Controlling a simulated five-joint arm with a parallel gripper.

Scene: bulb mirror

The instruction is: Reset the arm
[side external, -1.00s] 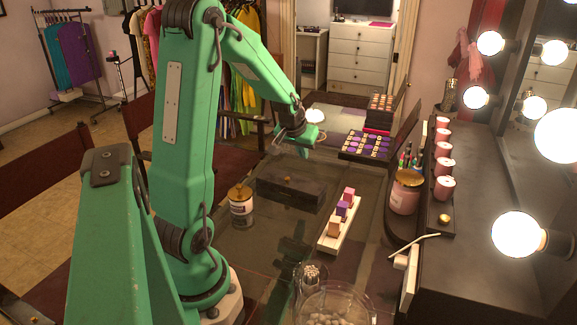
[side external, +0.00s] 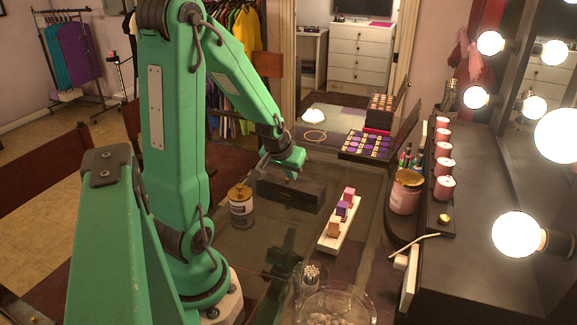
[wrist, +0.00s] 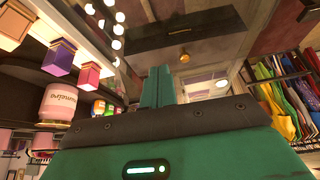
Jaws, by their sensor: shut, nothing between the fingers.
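My gripper (side external: 290,174) is near the middle of the side view, low over the dark box (side external: 292,193) with a small gold knob. Part of the box is hidden behind it, and I cannot tell whether they touch. In the wrist view the green fingers of my gripper (wrist: 158,78) are together with nothing between them. The box's dark front with its gold knob also shows in the wrist view (wrist: 205,32), above and right of the fingers.
A white tray (side external: 329,241) with small pink, purple and tan blocks lies right of the box. A gold-lidded jar (side external: 241,208) stands to the left. Palettes (side external: 365,146), a pink jar (side external: 404,195) and glass bowls (side external: 335,308) surround the glass table's open middle.

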